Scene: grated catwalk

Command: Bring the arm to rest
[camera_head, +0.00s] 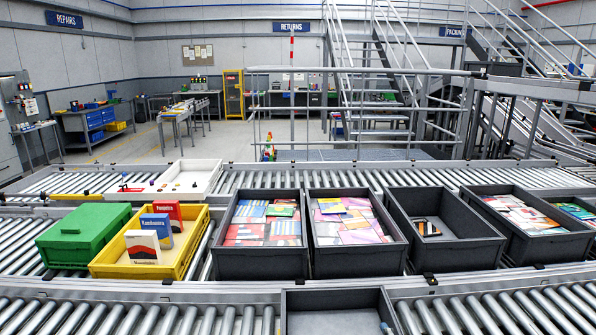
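Neither of my grippers shows in the head view, and no part of an arm can be made out for certain. A small dark item (386,328) is cut off at the bottom edge, at the right side of a dark crate (340,293); I cannot tell what it is. A yellow crate (140,272) holds upright boxes or books in red, blue and white. A green closed crate (80,238) stands to its left.
Dark crates with flat colourful packages (262,262) (357,258) stand on the roller conveyor (500,310). Another dark crate (450,250) is mostly empty. A white tray (190,178) with small items sits behind. Railings and stairs (380,100) rise beyond.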

